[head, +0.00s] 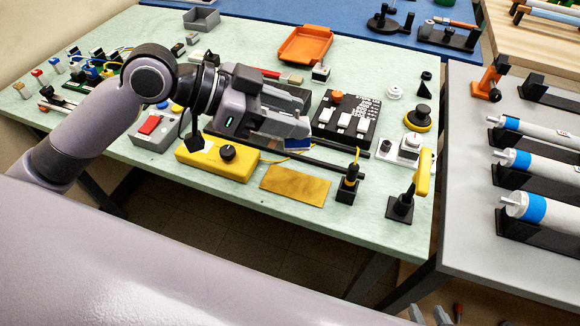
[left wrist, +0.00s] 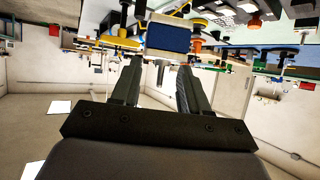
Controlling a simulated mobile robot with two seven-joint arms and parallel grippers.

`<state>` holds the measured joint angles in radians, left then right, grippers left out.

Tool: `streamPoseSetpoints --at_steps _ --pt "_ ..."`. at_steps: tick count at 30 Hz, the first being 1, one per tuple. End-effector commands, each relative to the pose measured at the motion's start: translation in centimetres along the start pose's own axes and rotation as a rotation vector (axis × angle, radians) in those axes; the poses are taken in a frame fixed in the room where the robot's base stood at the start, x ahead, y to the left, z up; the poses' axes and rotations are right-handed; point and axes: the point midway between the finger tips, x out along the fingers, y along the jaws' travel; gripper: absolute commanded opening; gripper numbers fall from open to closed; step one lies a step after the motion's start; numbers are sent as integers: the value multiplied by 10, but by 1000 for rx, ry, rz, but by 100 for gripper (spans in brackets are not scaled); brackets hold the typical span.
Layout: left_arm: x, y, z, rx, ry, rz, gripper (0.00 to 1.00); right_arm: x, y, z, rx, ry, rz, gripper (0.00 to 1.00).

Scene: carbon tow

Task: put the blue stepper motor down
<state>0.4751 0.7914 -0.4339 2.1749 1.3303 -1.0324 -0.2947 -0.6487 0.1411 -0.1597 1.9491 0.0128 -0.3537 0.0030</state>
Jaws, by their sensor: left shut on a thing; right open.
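My left gripper (head: 300,138) is shut on the blue stepper motor (head: 298,144). In the head view only a small blue part of the motor shows at the fingertips, above the table behind the yellow box. In the left wrist view the motor (left wrist: 168,37) is a blue block with a pale edge between the two finger ends. Whether it touches anything below cannot be told. At the bottom edge of the head view, two grey fingertips of my right gripper (head: 429,314) show, apart and with nothing seen between them.
The green table (head: 345,212) is crowded. A yellow box with a black knob (head: 215,158), a yellow plate (head: 296,186), a black switch board (head: 346,119) and a black post (head: 348,185) surround the gripper. An orange tray (head: 304,45) lies farther back. Bare tabletop shows near the front edge.

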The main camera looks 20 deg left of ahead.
Motion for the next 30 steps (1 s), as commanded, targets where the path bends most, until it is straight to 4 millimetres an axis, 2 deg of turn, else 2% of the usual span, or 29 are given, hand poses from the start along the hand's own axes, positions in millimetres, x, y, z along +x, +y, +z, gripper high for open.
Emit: streamPoseSetpoints --at_steps 1,3,9,14,21,30 --pt "8 1 15 -6 0 1 0 2 0 3 0 0 0 43" --pt "16 2 30 -5 1 2 0 3 0 4 0 0 0 43" --pt "34 2 60 -1 3 -1 0 5 -1 7 3 -3 -1 43" --pt "39 2 70 0 2 0 0 5 -1 6 4 0 -2 43" --pt "56 2 100 -2 3 -1 0 7 -2 6 6 4 -4 43" --pt "57 2 103 2 4 -1 0 6 -2 5 7 3 -5 43"
